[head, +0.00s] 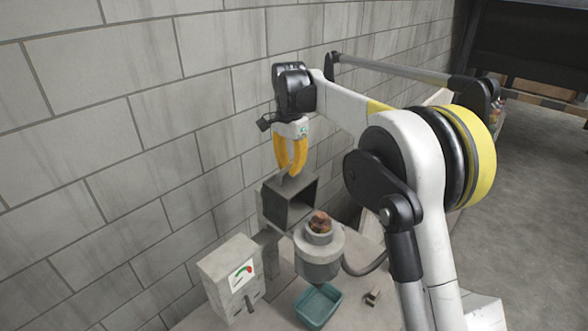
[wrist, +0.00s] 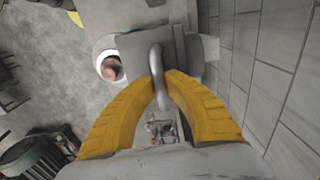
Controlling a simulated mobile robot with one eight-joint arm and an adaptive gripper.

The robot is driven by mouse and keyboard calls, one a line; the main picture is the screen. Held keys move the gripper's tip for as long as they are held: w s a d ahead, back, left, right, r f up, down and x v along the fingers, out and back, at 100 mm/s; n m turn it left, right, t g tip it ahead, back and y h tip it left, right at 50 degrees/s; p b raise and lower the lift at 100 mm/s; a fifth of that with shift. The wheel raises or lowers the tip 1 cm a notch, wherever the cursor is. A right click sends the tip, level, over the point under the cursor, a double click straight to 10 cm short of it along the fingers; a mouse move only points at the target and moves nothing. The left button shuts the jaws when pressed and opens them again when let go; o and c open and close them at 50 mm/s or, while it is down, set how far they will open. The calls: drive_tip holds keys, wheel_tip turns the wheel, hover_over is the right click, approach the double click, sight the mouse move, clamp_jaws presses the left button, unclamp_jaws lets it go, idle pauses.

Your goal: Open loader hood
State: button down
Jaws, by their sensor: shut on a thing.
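The loader hood (head: 272,208) is a grey box-like cover on the machine beside the block wall. A dark opening in it faces right in the head view. My gripper (head: 290,174) points down over its top, and the yellow fingers are shut on the hood's handle. In the wrist view the handle (wrist: 156,62) is a light grey curved bar between the fingertips (wrist: 160,90). The hood's grey top (wrist: 185,55) shows behind it. Part of the hood's back and its joint to the machine are hidden.
A round grey cup (head: 318,254) with reddish-brown contents stands just right of the hood. A box with a dial (head: 232,277), a teal tray (head: 318,306) and a small brown piece (head: 373,297) are on the table. The block wall (head: 120,130) is close on the left.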

idle(0.4)
drive_tip(key=c, duration=1.4)
unclamp_jaws()
wheel_tip(320, 180, up, 12)
